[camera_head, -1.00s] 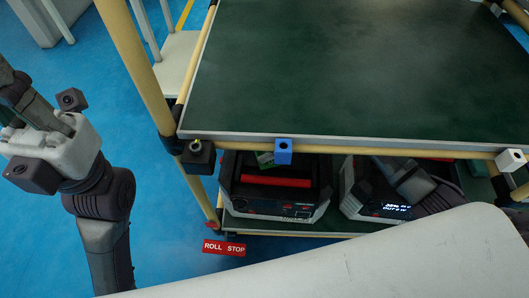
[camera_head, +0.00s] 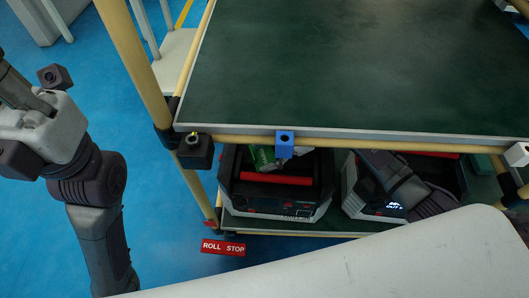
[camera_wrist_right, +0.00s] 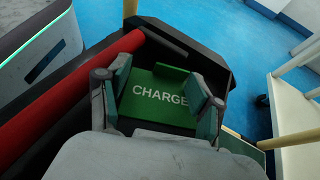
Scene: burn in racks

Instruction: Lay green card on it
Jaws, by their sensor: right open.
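The green card (camera_wrist_right: 158,93), marked CHARGE, shows in the right wrist view over the dark open top of the left device, beside its red handle. A small piece of this green card (camera_head: 262,158) shows in the head view under the shelf edge. My right gripper (camera_wrist_right: 160,88) is open, with one finger at each side of the card; whether the fingers touch it is unclear. In the head view most of this gripper is hidden by the upper shelf. My left gripper (camera_head: 18,88) is at the far left, apart from the rack; its jaws are unclear.
Two dark devices stand on the lower shelf: the left device (camera_head: 262,205) with a red handle (camera_head: 276,180) and the right device (camera_head: 358,205). The green upper shelf (camera_head: 350,70) is bare and overhangs them. A red ROLL STOP sign (camera_head: 223,247) hangs below.

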